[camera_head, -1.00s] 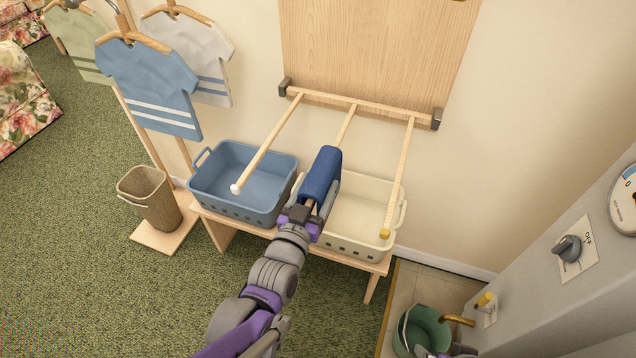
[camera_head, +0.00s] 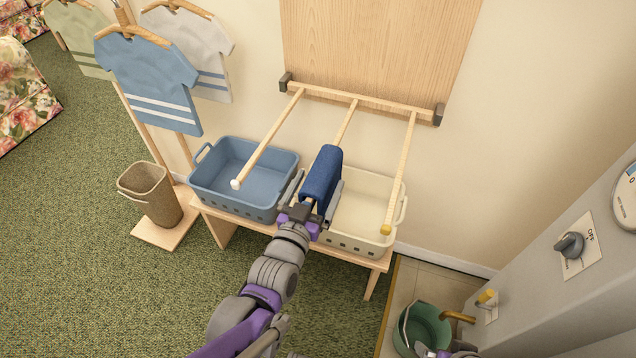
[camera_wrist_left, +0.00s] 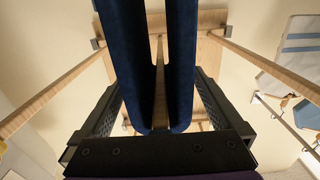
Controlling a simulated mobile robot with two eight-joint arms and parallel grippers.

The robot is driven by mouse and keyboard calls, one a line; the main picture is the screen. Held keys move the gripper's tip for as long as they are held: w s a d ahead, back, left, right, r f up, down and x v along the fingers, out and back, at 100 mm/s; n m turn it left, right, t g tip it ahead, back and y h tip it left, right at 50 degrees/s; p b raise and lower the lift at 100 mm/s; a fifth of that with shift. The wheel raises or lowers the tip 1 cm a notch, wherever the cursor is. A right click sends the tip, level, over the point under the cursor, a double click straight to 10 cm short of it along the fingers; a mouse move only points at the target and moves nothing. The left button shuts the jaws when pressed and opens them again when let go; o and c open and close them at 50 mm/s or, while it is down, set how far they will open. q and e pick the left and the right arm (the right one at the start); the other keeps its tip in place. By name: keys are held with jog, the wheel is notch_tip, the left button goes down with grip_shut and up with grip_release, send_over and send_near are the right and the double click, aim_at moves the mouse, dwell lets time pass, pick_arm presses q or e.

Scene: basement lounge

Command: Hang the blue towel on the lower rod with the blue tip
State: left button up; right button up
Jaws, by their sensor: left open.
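The blue towel (camera_head: 322,172) is draped over the middle rod (camera_head: 346,122) of the wall rack. In the left wrist view its two dark blue flaps (camera_wrist_left: 128,60) hang on either side of the rod (camera_wrist_left: 160,85). The blue tip of that rod is hidden behind the towel and gripper. My left gripper (camera_head: 318,182) is open, with one finger on each side of the towel; the wrist view shows gaps between the fingers (camera_wrist_left: 155,100) and the cloth. Part of my right gripper (camera_head: 440,352) shows at the bottom edge, its jaws unclear.
A white-tipped rod (camera_head: 268,140) is on the left and a yellow-tipped rod (camera_head: 400,170) on the right. A blue basket (camera_head: 240,205) and a cream basket (camera_head: 365,240) stand on a bench below. A green bucket (camera_head: 428,322) is at the lower right.

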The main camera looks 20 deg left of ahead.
pick_arm(q)
jog(key=s+p, duration=0.1)
jog(key=s, duration=0.9)
jog(key=shift+s+a+p, duration=0.2)
jog(key=shift+s+p, duration=0.1)
jog(key=shift+p, duration=0.1)
pick_arm(e)
notch_tip(320, 180, up, 2)
jog(key=shift+s+r, duration=0.15)
jog(key=shift+r, duration=0.05)
pick_arm(q)
notch_tip(320, 180, down, 8)
jog(key=s+g, duration=0.3)
jog(key=g, duration=0.4)
jog(key=s+a+f+g, duration=0.3)
jog(key=s+g, duration=0.4)
jog(key=s, duration=0.2)
notch_tip(320, 180, up, 19)
jog(key=w+t+p, duration=0.1)
jog(key=w+p, duration=0.1)
jog(key=p, duration=1.5)
jog(key=shift+d+r+y, duration=0.2)
jog(key=shift+d+y, duration=0.1)
jog(key=shift+d, duration=0.05)
pick_arm(e)
notch_tip(320, 180, up, 19)
jog(key=w+t, duration=0.1)
jog(key=w, duration=0.1)
jog(key=shift+s+r, duration=0.1)
jog(key=shift+s, duration=0.05)
